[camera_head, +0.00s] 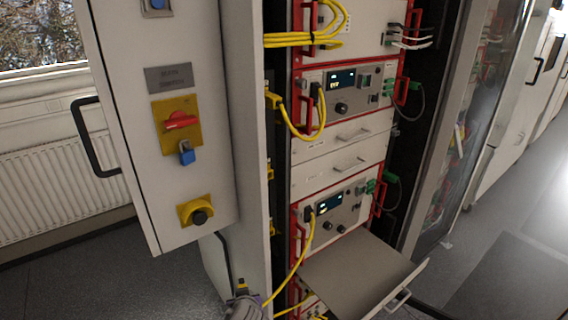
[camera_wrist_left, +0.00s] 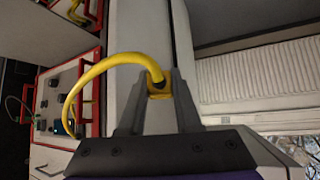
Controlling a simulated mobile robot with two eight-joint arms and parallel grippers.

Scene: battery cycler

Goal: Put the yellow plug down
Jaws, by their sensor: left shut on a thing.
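The yellow plug (camera_wrist_left: 159,93) sits between the two grey fingers of my left gripper (camera_wrist_left: 158,104) in the left wrist view. The gripper is shut on it. A yellow cable (camera_wrist_left: 113,60) arcs from the plug to the left, toward an instrument front. In the head view my left gripper (camera_head: 242,294) is low, at the bottom edge, beside the foot of the cabinet's pale side post. The cable (camera_head: 291,275) runs from there up to the lower instrument (camera_head: 335,215). I cannot tell whether the plug touches the post. My right gripper is not in view.
A flat grey shelf (camera_head: 362,262) with a handle sticks out of the rack, right of my left gripper. The open cabinet door (camera_head: 185,95) with a red switch (camera_head: 180,121) hangs at upper left. A radiator (camera_head: 65,178) stands behind it. Grey floor is clear at lower left.

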